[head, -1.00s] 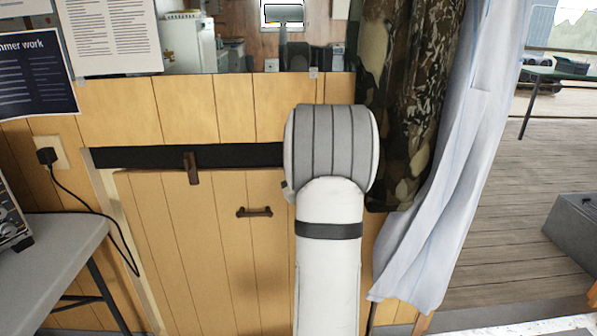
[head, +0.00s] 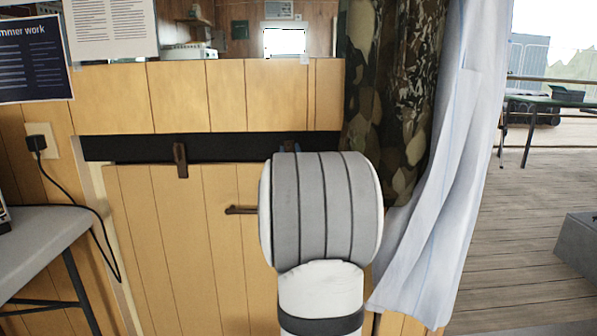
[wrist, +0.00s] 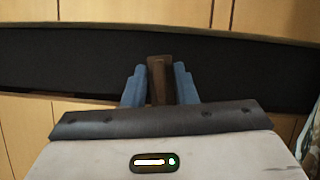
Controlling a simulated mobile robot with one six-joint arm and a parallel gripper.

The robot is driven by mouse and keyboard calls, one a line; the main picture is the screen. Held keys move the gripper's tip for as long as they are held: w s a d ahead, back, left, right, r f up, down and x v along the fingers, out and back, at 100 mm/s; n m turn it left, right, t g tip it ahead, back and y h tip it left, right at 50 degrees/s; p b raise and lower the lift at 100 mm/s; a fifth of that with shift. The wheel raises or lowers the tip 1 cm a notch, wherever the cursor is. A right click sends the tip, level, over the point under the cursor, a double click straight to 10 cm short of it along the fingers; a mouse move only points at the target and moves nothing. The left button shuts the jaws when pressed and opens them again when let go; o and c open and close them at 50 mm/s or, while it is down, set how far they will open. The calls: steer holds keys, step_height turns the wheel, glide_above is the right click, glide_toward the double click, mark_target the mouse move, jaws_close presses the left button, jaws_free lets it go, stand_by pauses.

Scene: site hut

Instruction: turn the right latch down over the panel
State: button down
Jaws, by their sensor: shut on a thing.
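The right latch (wrist: 159,80) is a brown bar between the two blue fingers of my gripper (wrist: 159,88) in the wrist view. The gripper is shut on it. The latch stands upright in the picture against the black strip; its lower end is hidden by my gripper. In the head view my arm covers most of this spot, with only a bit of blue finger showing above it. The wooden panel (head: 190,250) sits below the black strip (head: 125,148). The left latch (head: 181,160) hangs upright across the panel's top edge.
A brown handle (head: 240,210) on the panel is partly behind my arm. A camouflage curtain (head: 390,90) and a pale curtain (head: 440,180) hang close on the right. A grey table (head: 40,245) with a cable above it stands at left.

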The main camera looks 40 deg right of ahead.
steer(key=shift+w+a+r+b, duration=0.15)
steer(key=shift+r+b, duration=0.3)
steer(key=shift+b, duration=0.35)
steer(key=c, duration=1.5)
jaws_free()
steer(key=shift+f, duration=0.3)
steer(key=p+v, duration=0.1)
steer(key=v, duration=0.6)
steer(key=shift+s+a, duration=0.25)
steer(key=shift+s, duration=0.1)
steer(key=shift+c, duration=0.2)
